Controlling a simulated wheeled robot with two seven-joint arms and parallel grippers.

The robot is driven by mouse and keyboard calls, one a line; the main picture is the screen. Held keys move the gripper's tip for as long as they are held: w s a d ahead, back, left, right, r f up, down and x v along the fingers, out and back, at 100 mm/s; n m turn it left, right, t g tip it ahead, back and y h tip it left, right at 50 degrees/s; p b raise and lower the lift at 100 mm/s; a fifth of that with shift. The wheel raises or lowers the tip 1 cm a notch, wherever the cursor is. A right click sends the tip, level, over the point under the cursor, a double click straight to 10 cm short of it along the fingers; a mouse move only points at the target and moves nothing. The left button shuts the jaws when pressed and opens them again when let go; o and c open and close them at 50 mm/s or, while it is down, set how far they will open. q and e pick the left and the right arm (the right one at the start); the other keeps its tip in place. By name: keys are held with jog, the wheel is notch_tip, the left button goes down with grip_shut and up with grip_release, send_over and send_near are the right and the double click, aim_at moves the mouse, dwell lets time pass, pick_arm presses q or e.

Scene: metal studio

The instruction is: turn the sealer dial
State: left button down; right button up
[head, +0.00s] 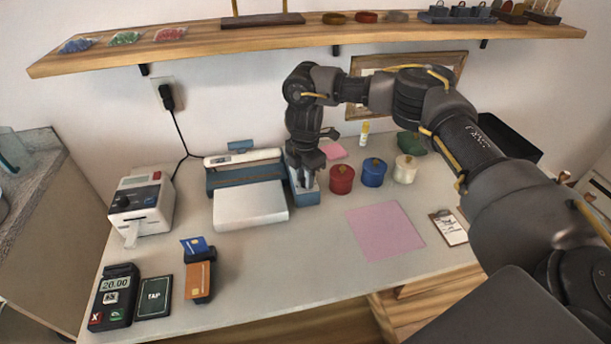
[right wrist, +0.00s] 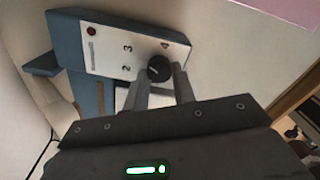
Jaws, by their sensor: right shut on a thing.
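The sealer is a blue-grey machine with a white arm (head: 243,157) and a white platform (head: 250,205) in front of it, left of centre on the table. Its control box (head: 306,197) is at the right end, under my right gripper (head: 306,165). In the right wrist view the white control panel (right wrist: 105,45) carries numbers, a red light and a black dial (right wrist: 158,69) with a pale mark. My right gripper (right wrist: 164,88) has its two fingers on either side of the dial, shut on it. In the head view the gripper hides the dial. My left gripper is not seen.
A label printer (head: 141,205) and card terminal (head: 115,295) are at left. A wooden shelf (head: 215,38) runs overhead.

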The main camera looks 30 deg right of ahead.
jog(key=shift+r+n+p, duration=0.1)
jog(key=shift+n+p, duration=0.45)
jog(key=shift+n, duration=0.45)
jog(key=n+p, duration=0.1)
jog(key=n, duration=0.1)
jog(key=shift+s+n, duration=0.1)
jog(key=shift+n, duration=0.3)
jog(key=n, duration=0.3)
jog(key=shift+d+n+p, duration=0.1)
jog(key=shift+n+p, duration=0.2)
jog(key=shift+n, duration=0.9)
jog(key=n, duration=0.6)
jog(key=shift+d, duration=0.15)
jog(key=n, duration=0.3)
jog(key=shift+n+b, duration=0.3)
jog(key=shift+n, duration=0.1)
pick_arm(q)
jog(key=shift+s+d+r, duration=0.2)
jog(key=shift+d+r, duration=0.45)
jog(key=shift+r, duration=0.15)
pick_arm(e)
jog(key=shift+d+n, duration=0.1)
jog(key=shift+n, duration=1.4)
pick_arm(q)
jog(key=shift+b, duration=0.3)
